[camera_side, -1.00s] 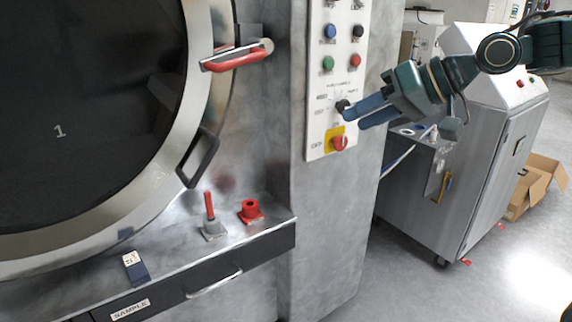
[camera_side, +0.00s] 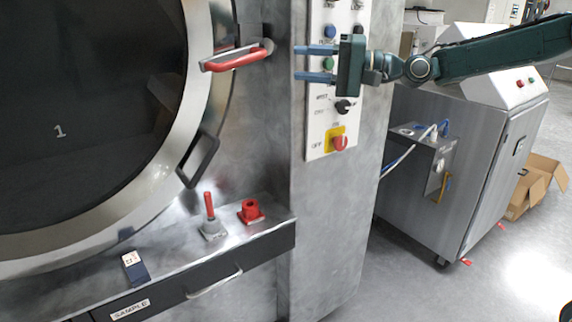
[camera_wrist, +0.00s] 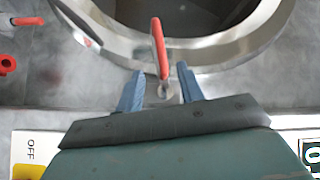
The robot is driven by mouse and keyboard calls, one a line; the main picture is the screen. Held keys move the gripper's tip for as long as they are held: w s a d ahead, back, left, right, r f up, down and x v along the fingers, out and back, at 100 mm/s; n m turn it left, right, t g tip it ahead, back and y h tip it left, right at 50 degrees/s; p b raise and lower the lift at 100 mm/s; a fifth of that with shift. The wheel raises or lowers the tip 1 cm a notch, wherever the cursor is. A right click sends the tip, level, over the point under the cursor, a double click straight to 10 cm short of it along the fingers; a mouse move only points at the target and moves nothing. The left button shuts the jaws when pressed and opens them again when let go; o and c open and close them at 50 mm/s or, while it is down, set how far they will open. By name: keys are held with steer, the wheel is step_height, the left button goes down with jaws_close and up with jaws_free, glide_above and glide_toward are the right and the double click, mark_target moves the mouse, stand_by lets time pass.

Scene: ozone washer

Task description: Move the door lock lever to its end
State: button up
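The door lock lever (camera_side: 238,60) is a red bar on a metal mount at the right rim of the round door. It lies nearly level in the side view, its free end to the left. My gripper (camera_side: 298,63) is to the right of the lever at about its height, with two blue fingers pointing left at it. In the side view a gap shows between fingers and lever. In the wrist view, the red lever (camera_wrist: 158,48) lines up between the spread fingers of my gripper (camera_wrist: 160,80). The fingers are open and empty.
The control panel (camera_side: 320,150) with buttons and a red switch (camera_side: 339,143) is behind and below my gripper. A black door handle (camera_side: 198,158) sits below the lever. A small red lever (camera_side: 209,207) and a red knob (camera_side: 251,211) stand on the ledge.

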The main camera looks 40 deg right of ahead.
mark_target(247, 61)
steer(key=shift+a, duration=0.1)
steer(key=x, duration=1.3)
steer(key=shift+w+a, duration=0.25)
steer(key=shift+w, duration=0.05)
jaws_close()
